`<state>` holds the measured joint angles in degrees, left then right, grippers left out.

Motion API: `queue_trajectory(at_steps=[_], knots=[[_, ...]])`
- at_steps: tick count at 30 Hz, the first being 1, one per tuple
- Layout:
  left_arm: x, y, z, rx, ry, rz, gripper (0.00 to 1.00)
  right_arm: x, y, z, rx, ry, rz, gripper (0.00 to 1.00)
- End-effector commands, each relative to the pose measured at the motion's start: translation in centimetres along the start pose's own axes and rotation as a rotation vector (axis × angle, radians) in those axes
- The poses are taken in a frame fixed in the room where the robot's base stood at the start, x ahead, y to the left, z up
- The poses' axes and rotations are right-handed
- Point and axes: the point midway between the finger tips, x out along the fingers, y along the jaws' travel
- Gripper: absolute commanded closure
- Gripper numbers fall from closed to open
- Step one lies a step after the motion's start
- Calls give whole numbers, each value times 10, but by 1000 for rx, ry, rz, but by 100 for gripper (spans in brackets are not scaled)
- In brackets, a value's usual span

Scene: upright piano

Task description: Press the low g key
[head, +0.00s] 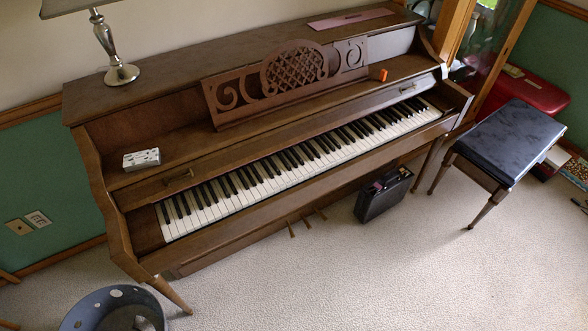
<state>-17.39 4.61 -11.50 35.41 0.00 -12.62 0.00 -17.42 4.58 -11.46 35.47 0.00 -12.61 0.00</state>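A brown wooden upright piano (160,112) stands against the wall, running from lower left to upper right. Its keyboard (300,165) is uncovered, with the low keys (185,218) at the left end. I see no letters on the keys, and single keys are small here. No key looks clearly pressed. Neither of my grippers shows in the head view.
A small box (141,159) lies on the piano's left ledge, and a lamp (121,73) stands on top. A dark bench (508,140) is at the right, a black case (384,195) under the keyboard. Carpet (350,270) in front is mostly clear; a grey bin (80,315) is lower left.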

Motion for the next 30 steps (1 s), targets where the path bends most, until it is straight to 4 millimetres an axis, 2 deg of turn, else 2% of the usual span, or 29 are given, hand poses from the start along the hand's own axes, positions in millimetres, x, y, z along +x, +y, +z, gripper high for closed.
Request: queue_trajectory(at_steps=[6,30], knots=[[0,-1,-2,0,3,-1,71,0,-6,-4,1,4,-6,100],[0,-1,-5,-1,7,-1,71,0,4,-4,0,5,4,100]])
